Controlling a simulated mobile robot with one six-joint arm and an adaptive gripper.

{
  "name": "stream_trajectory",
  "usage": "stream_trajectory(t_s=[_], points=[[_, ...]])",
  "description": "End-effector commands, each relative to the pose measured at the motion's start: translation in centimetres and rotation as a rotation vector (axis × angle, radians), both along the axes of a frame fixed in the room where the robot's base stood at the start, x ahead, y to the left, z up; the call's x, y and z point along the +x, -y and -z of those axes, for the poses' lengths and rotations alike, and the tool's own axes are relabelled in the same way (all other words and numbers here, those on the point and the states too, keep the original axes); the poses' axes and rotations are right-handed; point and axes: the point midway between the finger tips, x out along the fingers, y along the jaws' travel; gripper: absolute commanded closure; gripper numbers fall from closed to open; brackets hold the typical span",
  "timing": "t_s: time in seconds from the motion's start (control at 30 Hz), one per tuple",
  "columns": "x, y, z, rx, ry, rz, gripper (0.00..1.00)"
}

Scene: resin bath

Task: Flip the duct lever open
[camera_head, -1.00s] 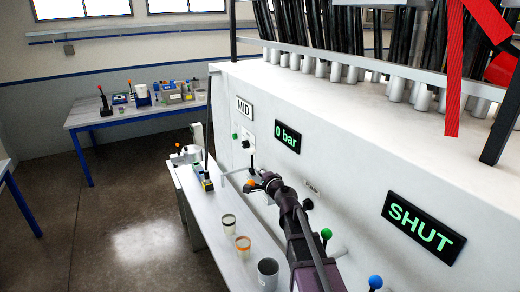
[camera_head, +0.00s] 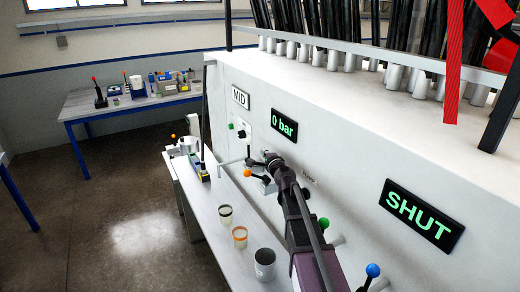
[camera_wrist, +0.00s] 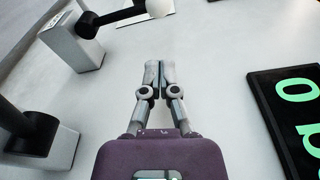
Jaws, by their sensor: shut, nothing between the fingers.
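Several levers stand along the white wall of the bath (camera_head: 340,170). One has an orange ball (camera_head: 247,173), one a green ball (camera_head: 323,222) and one a blue ball (camera_head: 373,270). I cannot tell which is the duct lever; the small label (camera_head: 308,178) is unreadable. The wall display (camera_head: 422,217) reads SHUT. My gripper (camera_wrist: 158,78) is shut and empty, apart from the levers, over bare wall. In the wrist view a black lever with a pale knob (camera_wrist: 158,8) is at upper left, and another black lever part (camera_wrist: 40,130) on a grey block is at lower left.
Several cups, including a grey one (camera_head: 264,265), stand on the narrow bench (camera_head: 205,225) below. Red straps (camera_head: 452,70) hang at upper right.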

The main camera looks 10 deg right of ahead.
Motion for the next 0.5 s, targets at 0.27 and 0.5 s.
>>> stream_trajectory(t_s=[0.27, 0.5], points=[[2.8, -0.4, 0.1, 0.0, 0.0, 0.0, 1.0], [6.2, -0.8, 0.2, -0.001, 0.0, 0.002, 1.0]])
